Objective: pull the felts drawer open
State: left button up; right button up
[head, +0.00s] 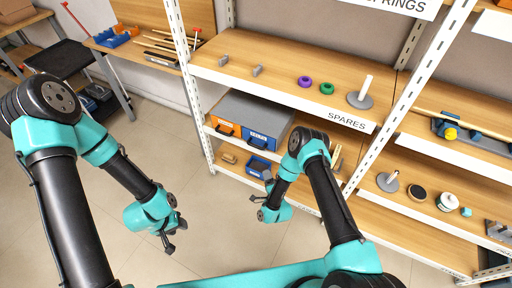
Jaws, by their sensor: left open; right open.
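A grey drawer cabinet (262,110) sits on the middle shelf of the rack. Its front has an orange drawer (228,124) on the left and a blue drawer (260,144) on the right, both looking shut. The labels are too small to read, so I cannot tell which is the felts drawer. My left gripper (173,239) is open and empty, low over the floor in front of the rack. My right gripper (256,207) is open and empty, below and in front of the cabinet, apart from it. My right arm passes just right of the cabinet front.
A blue bin (259,167) stands on the shelf below the cabinet. The SPARES shelf (290,88) above holds purple (305,81) and green (327,88) rings and a grey stand (361,98). A rack upright (187,75) stands left of the cabinet. Open floor lies in front.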

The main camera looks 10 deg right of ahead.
aim_at(256, 146)
jog(key=w+a, duration=0.1)
jog(key=w, duration=0.4)
jog(key=w+r, duration=0.1)
jog(key=w, duration=0.5)
jog(key=w+a+r, duration=0.1)
jog(key=w, duration=0.5)
jog(key=shift+a+r, duration=0.1)
jog(key=shift+a, duration=0.25)
grip_shut()
